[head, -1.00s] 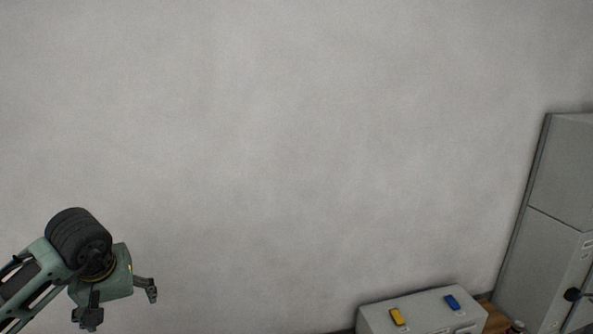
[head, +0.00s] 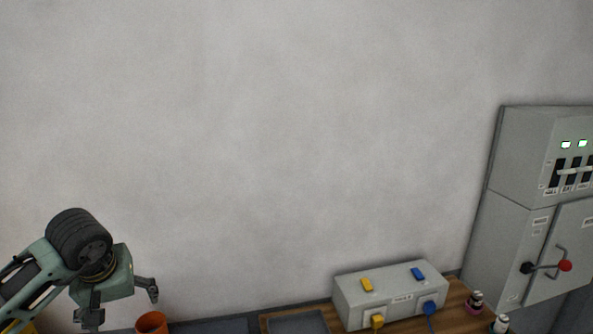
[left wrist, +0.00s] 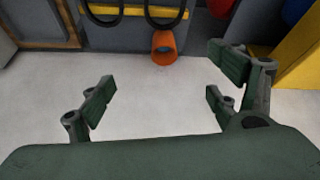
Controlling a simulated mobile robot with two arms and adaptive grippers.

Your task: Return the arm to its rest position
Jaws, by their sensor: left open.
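My left gripper (head: 119,304) is at the lower left of the head view, with its arm coming in from the left edge. Its fingers are spread apart. In the left wrist view the left gripper (left wrist: 165,100) is open, with nothing between its fingers and pale floor behind them. My right gripper is not in view.
A grey box (head: 388,295) with yellow and blue parts stands on a wooden bench (head: 452,318). A grey cabinet (head: 500,235) with switches and a red-knobbed lever is at right. An orange cup-like object (head: 152,322) is near the gripper. The wall behind is bare.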

